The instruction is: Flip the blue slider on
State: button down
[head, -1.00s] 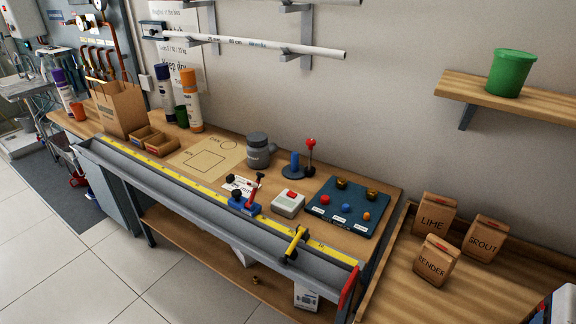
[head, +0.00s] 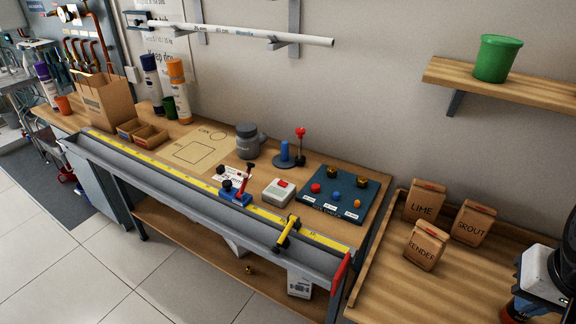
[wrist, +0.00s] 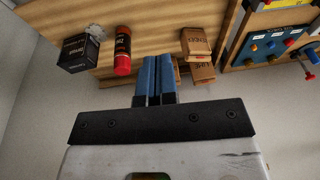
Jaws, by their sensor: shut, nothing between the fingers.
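A dark blue control panel (head: 345,210) lies on the bench's right end. The panel also shows at the upper right of the wrist view (wrist: 248,52). My gripper (wrist: 155,58), with blue fingers, is shut and empty, in the air well to the panel's side. In the head view only part of my arm shows at the right edge; the fingertips are not visible.
A red-topped lever (head: 300,142), a grey box with a red button (head: 279,192) and a blue-based red lever (head: 238,192) stand beside the panel. Paper bags (head: 426,245) sit on the right-hand bench. A red can (wrist: 122,50) and black box (wrist: 78,52) are near my fingers.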

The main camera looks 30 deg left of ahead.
jog(key=w+a+f+y, duration=0.1)
jog(key=w+a+y, duration=0.1)
jog(key=w+a, duration=0.45)
jog(key=w+a+f+n+g+y, duration=0.1)
jog(key=w+a+y, duration=0.15)
jog(key=a, duration=0.75)
jog(key=w+a+f+y, duration=0.1)
jog(key=w+a, duration=0.4)
jog(key=a, duration=0.3)
jog(key=w+a+f+y, duration=0.1)
jog(key=a+f, duration=0.2)
jog(key=a, duration=0.6)
jog(key=w+a+f+g+y, duration=0.1)
jog(key=a+f, duration=0.3)
jog(key=a, duration=0.5)
jog(key=w+a+f+m+y, duration=0.1)
jog(key=a+f, duration=0.3)
jog(key=a, duration=0.5)
jog(key=shift+g, duration=0.3)
jog(key=shift+a, duration=0.1)
